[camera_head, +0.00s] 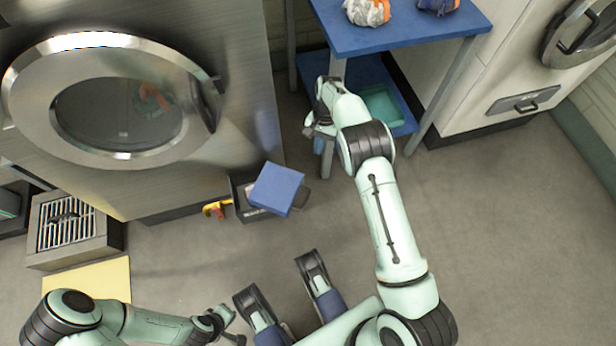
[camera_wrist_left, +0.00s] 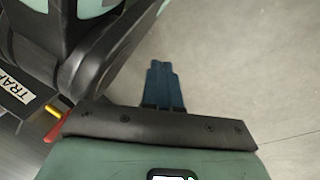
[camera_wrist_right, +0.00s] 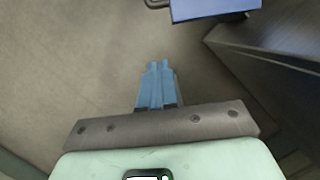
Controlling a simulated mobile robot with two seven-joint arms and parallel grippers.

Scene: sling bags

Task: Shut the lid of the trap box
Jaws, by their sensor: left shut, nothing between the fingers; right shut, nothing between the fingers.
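The trap box (camera_head: 241,203) is a small dark box on the floor in front of the big steel washer. A blue panel that looks like its lid (camera_head: 277,188) sits at an angle over it; how far open it is I cannot tell. It seems to show at the top of the right wrist view (camera_wrist_right: 210,8). A TRAP label (camera_wrist_left: 14,95) shows in the left wrist view. My right gripper (camera_head: 318,147) is shut and empty, beyond the box to the upper right, apart from it. My left gripper (camera_head: 238,339) is shut and empty, low near my base.
A red and yellow handle (camera_head: 216,209) sticks out left of the box. The steel washer (camera_head: 215,150) stands behind it. A blue table (camera_head: 405,35) with a lower shelf stands close to my right gripper. A floor grate (camera_head: 66,225) lies left. The floor at right is clear.

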